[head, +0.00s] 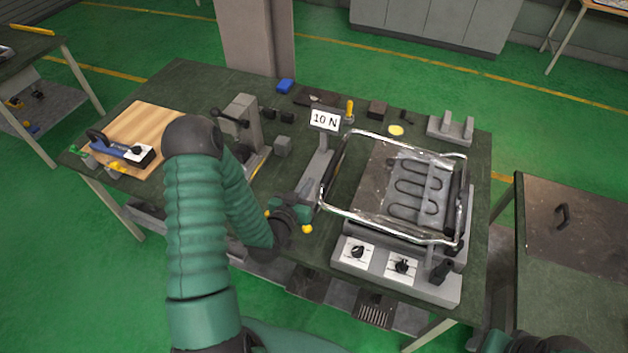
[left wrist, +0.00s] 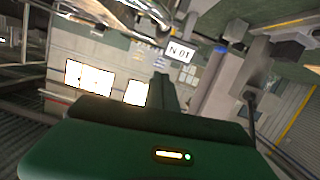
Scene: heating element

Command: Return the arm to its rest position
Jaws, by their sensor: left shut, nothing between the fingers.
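My left arm comes in from the left in the head view, with its elbow raised over the table and its forearm bent down to the right. My left gripper (head: 312,192) is at the left side of the heating device (head: 352,225), close to the post under the "10 N" sign (head: 325,120). It is shut and empty. I cannot tell whether it touches the device frame. The dark looped heating element (head: 405,200) lies on top of the device inside a shiny wire frame (head: 395,143). In the left wrist view, the sign (left wrist: 180,50) appears upside down. My right gripper is hidden.
A wooden board (head: 150,125) with a blue tool (head: 115,147) lies at the table's left. A grey lever fixture (head: 240,120) stands between board and device. A blue block (head: 285,86) and small parts line the back edge. A side table (head: 575,235) stands at right.

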